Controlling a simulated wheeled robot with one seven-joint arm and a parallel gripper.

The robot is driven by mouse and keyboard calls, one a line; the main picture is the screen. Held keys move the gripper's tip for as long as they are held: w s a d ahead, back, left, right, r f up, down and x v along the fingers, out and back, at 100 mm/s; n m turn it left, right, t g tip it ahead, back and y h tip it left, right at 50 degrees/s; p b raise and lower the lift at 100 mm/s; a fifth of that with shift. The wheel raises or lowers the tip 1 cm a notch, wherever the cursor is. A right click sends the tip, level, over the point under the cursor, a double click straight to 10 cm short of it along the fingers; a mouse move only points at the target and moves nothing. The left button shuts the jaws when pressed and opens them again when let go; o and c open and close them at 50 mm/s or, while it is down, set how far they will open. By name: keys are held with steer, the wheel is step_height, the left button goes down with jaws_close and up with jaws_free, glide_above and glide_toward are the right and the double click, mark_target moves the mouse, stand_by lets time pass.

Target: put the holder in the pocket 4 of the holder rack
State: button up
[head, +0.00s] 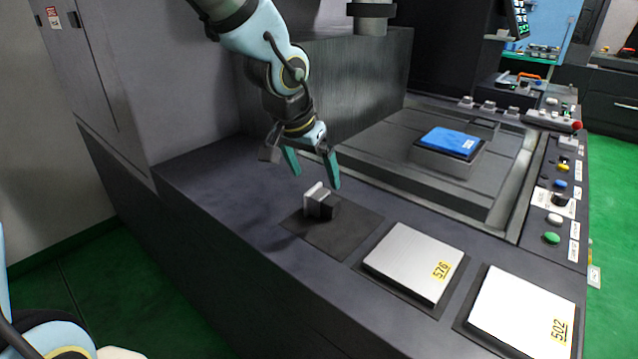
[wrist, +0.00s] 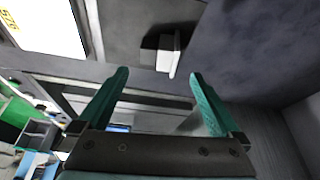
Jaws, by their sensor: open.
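A small holder (head: 318,201) with a light metal part and a dark block stands on a dark square mat (head: 345,231) on the machine's front ledge. My gripper (head: 312,168) is open and empty, a little above and behind the holder, with its teal fingers pointing down. In the wrist view the holder (wrist: 168,52) lies ahead, beyond the fingertips and roughly between their lines. My gripper (wrist: 160,80) also shows there with its fingers wide apart. I cannot make out a holder rack or its pocket 4 in either view.
Metal plates marked 576 (head: 414,262) and 502 (head: 523,312) lie on the ledge to the right. A blue block (head: 449,141) sits on a raised piece on the machine bed. A button panel (head: 560,190) borders the bed. The ledge left of the mat is clear.

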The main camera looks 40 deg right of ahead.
steer(key=shift+v, duration=1.6)
